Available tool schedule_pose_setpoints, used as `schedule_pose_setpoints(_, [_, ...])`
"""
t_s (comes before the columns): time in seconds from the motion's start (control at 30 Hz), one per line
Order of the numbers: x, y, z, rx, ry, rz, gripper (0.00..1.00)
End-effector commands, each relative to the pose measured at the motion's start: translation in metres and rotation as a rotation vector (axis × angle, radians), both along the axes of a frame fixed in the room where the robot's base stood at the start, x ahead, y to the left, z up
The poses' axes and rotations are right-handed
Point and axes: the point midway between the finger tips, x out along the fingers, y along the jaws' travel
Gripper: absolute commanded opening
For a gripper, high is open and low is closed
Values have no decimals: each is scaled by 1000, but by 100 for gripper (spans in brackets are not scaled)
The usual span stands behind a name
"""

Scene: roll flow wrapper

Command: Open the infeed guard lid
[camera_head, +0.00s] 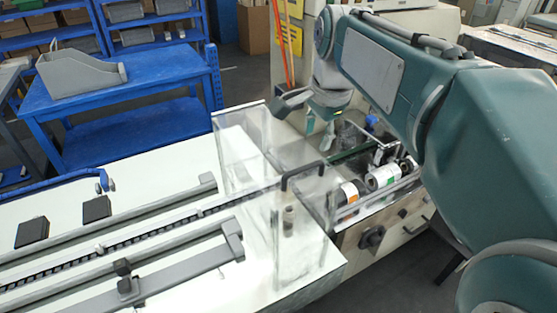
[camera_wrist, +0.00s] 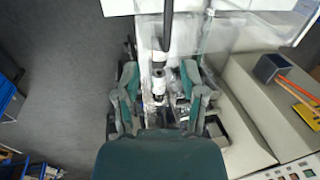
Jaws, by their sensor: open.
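The infeed guard lid is a clear, see-through cover (camera_head: 240,150) over the right end of the white infeed table. Its black bar handle (camera_head: 303,170) shows near its right side. The lid's clear panels are hard to make out, and I cannot tell whether it is fully shut. My gripper (camera_head: 319,130) is open and points down, apart from the handle and beyond it in the head view. In the wrist view my gripper (camera_wrist: 160,92) has its two fingers spread with nothing clearly held. A dark bar (camera_wrist: 167,25) shows ahead of the fingers; I cannot tell whether it is the handle.
Film rolls (camera_head: 382,176) and a black knob (camera_head: 371,237) sit on the machine right of the lid. Guide rails (camera_head: 120,235) run along the infeed table. A blue table (camera_head: 130,85) with a grey bin (camera_head: 80,72) stands behind. My arm covers the right side.

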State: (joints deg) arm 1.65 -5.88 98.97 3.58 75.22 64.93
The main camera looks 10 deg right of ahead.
Motion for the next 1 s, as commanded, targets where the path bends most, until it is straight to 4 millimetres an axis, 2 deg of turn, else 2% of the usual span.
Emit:
schedule_pose_setpoints(0.1, [12, 0, 2, 20, 23, -74, 53])
schedule_pose_setpoints(0.23, [14, 0, -4, 23, 28, -89, 53])
schedule_pose_setpoints(0.7, [28, 5, -84, 23, 29, -85, 53])
schedule_pose_setpoints(0.83, [31, 6, -97, 23, 26, -85, 53])
schedule_pose_setpoints(1.0, [33, 6, -104, 23, 24, -85, 53])
